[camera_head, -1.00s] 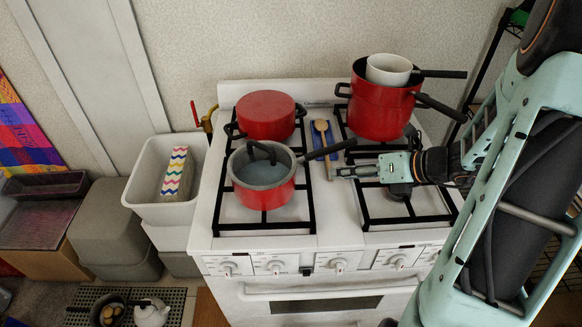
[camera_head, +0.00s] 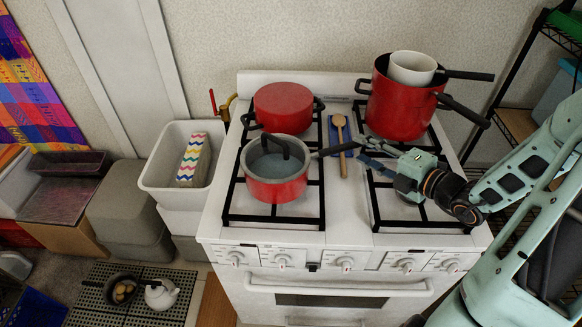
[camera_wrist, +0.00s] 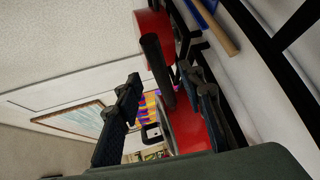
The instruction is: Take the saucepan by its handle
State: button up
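The red saucepan (camera_head: 277,186) with a grey rim and a lid sits on the front left burner of the stove. Its dark handle (camera_head: 337,148) points right. In the wrist view the handle (camera_wrist: 158,70) shows between my two fingers, and part of the red body (camera_wrist: 186,125) shows behind them. My gripper (camera_head: 364,151) is open, right of the handle's end, over the right side of the stove. It also shows open in the wrist view (camera_wrist: 158,82). I cannot tell how far the handle reaches between the fingers.
A red pot (camera_head: 283,108) stands on the back left burner. A taller red pot (camera_head: 398,108) holding a white pot (camera_head: 412,68) stands back right, its handles jutting right. A wooden spoon (camera_head: 341,135) lies between the burners. A white crate (camera_head: 160,176) stands left.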

aim_at(357, 146)
jog(key=x, duration=0.4)
jog(key=shift+w+a, duration=0.2)
jog(key=shift+w, duration=0.05)
jog(key=shift+c, duration=0.2)
grip_shut()
